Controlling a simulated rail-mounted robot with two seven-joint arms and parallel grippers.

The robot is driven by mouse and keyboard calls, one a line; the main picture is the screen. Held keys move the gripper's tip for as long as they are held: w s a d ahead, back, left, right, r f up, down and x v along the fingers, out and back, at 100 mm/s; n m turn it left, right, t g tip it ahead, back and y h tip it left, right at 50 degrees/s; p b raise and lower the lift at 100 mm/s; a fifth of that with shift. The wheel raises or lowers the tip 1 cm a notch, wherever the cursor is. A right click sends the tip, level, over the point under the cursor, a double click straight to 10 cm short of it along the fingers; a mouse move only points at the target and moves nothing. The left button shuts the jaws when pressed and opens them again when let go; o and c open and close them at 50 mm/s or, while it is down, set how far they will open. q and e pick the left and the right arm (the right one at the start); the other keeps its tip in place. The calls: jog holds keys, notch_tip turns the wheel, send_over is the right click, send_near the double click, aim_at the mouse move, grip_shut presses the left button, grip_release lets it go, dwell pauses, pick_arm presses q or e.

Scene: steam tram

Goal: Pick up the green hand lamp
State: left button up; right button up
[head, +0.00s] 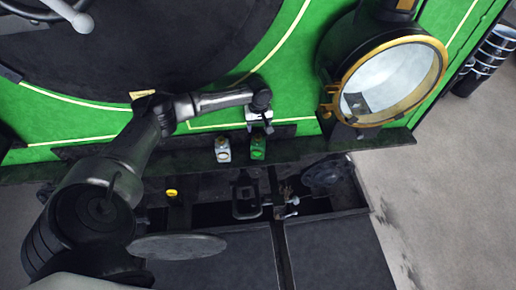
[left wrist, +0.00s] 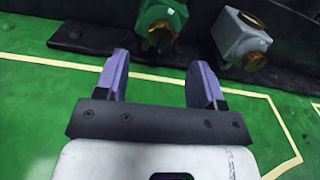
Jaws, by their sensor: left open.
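The green hand lamp (head: 258,148) stands on the dark ledge below the green tram front in the head view. In the left wrist view the green hand lamp (left wrist: 162,22) is at the top, just beyond the fingertips and roughly in line with the gap between them. My left gripper (head: 262,127) is right behind the lamp in the head view. In the left wrist view my left gripper (left wrist: 160,78) is open, with nothing between its two fingers. My right gripper is not in either view.
A white lamp (head: 223,150) stands close to the left of the green one; it also shows in the left wrist view (left wrist: 240,38). A large brass-rimmed headlamp (head: 390,80) is to the right. The dark ledge (head: 330,147) is narrow. A pit with metal parts lies below.

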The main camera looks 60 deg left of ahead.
aim_at(258, 136)
pick_arm(q)
jog(key=shift+s+d+f, duration=0.1)
jog(key=shift+d+f, duration=0.05)
jog(key=shift+f, duration=3.35)
jog(key=shift+c, duration=0.4)
grip_shut()
jog(key=shift+r, duration=0.1)
